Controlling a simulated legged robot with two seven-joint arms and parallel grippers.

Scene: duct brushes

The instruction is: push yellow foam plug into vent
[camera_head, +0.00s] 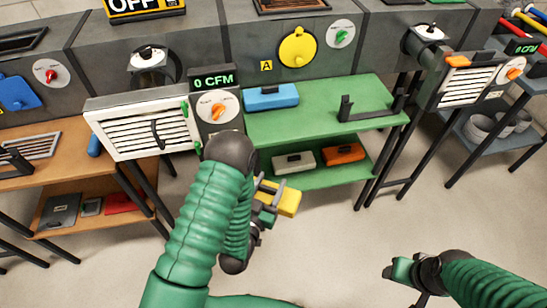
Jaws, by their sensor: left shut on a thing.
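My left gripper (268,196) is shut on the yellow foam plug (288,200), a yellow block. It holds the block in front of the green table's lower shelf, well below and apart from the ducts. Part of the plug is hidden behind the fingers. A white louvred vent (140,128) hangs at the left, and another vent (467,85) is at the right. I cannot tell which vent is meant. My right gripper (398,271) is low at the right, over the floor and away from everything; its jaw gap is not clear.
The green table (310,122) bears a blue block (270,97) and a black bracket (365,108). Its lower shelf holds a white block (293,162) and an orange block (343,154). A brown table (60,160) stands left. The floor in front is clear.

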